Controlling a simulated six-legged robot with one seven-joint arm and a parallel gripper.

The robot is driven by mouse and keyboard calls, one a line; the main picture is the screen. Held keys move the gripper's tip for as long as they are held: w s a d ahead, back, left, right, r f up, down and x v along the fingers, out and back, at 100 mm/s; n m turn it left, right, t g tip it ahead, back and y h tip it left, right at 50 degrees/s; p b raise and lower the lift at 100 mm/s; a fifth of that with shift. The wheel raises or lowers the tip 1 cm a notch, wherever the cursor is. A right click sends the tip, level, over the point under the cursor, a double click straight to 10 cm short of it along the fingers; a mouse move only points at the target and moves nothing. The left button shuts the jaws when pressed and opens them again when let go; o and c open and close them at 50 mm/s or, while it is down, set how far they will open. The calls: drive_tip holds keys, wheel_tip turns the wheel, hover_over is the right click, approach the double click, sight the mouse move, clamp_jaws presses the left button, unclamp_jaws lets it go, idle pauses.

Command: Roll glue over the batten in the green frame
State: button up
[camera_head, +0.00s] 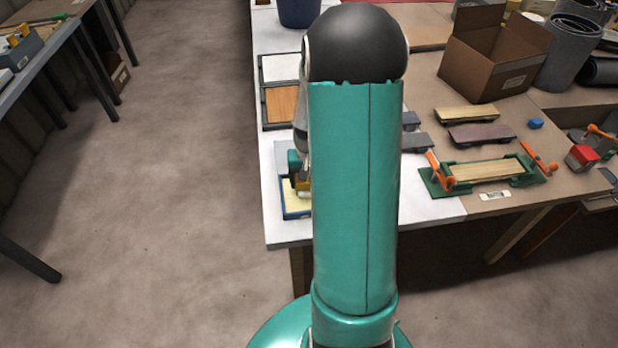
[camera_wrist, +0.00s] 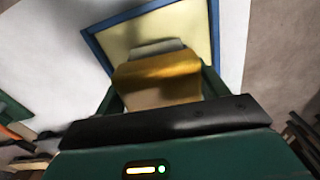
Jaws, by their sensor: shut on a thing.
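The green frame (camera_head: 437,186) lies on the table right of my arm, with orange clamps at both ends and a pale wooden batten (camera_head: 482,170) in it. A blue-rimmed tray (camera_head: 297,216) with a pale yellow inside sits at the table's near left corner. Its rim also shows in the wrist view (camera_wrist: 131,13). My gripper (camera_wrist: 160,86) is shut on an ochre block-like tool part (camera_wrist: 157,77), with a blurred grey end (camera_wrist: 157,47) beyond it, over the tray. Whether the tool touches the tray is unclear. My arm hides part of the gripper in the head view.
Behind the green frame lie a pale plank (camera_head: 467,114) and a purple-brown plank (camera_head: 481,133). A cardboard box (camera_head: 480,72) and grey rolls (camera_head: 570,50) stand farther back. A red object (camera_head: 583,155) is at the right. Two framed panels lie behind the tray. Floor left of the table is open.

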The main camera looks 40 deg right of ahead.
drive_tip(key=shift+f, duration=0.65)
idle(1.8)
drive_tip(key=shift+r, duration=3.6)
